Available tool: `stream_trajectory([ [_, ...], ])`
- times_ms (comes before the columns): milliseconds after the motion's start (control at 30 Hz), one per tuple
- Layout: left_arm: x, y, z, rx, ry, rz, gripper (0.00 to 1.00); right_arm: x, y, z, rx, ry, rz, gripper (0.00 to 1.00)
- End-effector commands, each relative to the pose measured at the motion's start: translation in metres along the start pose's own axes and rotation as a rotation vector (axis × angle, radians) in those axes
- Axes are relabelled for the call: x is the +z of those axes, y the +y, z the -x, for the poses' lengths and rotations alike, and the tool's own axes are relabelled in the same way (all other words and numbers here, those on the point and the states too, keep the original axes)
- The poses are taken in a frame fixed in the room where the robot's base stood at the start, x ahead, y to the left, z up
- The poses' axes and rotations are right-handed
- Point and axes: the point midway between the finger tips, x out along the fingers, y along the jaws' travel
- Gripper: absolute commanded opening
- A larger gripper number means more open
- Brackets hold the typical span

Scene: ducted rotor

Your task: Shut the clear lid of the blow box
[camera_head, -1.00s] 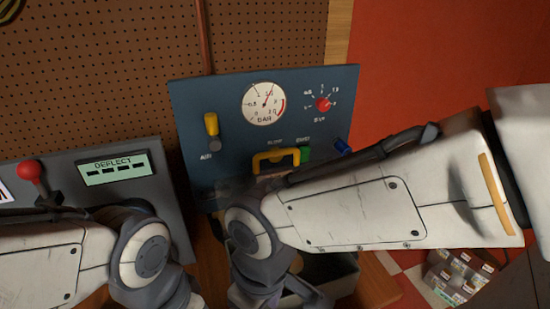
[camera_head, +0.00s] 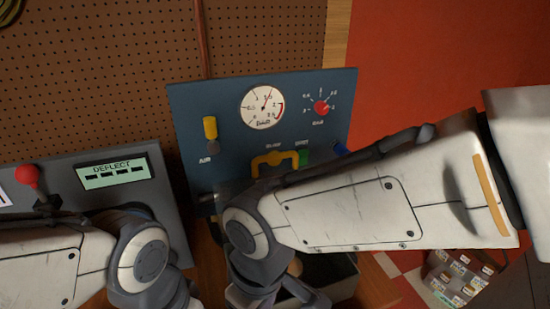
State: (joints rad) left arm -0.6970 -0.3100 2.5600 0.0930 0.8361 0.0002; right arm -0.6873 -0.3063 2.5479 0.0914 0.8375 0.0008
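The blue panel (camera_head: 190,110) carries a yellow handle (camera_head: 275,158) under its gauge, beside a green part (camera_head: 303,157). I cannot make out the clear lid of the blow box; my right arm covers the area below the yellow handle. Both arms reach down past the bottom edge of the view. Only their forearms and grey wrist joints show. The fingertips of my left and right grippers are not in view, so their hold cannot be seen.
A grey unit with a DEFLECT display (camera_head: 114,170) and a red-knobbed lever (camera_head: 27,174) stands at left. The panel has a round gauge (camera_head: 262,107), a yellow lever (camera_head: 210,127) and a red knob (camera_head: 321,107). Small labelled items (camera_head: 455,275) sit at lower right.

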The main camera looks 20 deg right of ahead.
Motion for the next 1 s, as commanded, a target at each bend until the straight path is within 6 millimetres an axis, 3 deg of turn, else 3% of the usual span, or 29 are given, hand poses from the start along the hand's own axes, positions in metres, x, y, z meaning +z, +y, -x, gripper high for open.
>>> stream_trajectory([
  [33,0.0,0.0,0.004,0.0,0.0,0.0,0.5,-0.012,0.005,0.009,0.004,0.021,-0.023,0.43],
  [133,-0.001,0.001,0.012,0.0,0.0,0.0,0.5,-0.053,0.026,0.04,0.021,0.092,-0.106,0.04],
  [167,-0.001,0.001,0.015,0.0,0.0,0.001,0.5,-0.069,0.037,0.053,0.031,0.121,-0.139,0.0],
  [300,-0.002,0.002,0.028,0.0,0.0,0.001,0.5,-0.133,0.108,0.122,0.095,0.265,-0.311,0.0],
  [400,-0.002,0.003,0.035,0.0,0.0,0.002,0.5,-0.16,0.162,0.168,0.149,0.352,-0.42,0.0],
  [500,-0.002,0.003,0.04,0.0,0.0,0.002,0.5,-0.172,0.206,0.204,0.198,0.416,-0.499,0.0],
  [600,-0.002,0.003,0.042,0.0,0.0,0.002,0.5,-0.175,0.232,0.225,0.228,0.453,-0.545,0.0],
  [767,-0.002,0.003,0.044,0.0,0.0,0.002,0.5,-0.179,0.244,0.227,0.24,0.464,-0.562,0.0],
  [1000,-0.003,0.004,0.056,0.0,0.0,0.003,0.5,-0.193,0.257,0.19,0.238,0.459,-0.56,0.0],
])
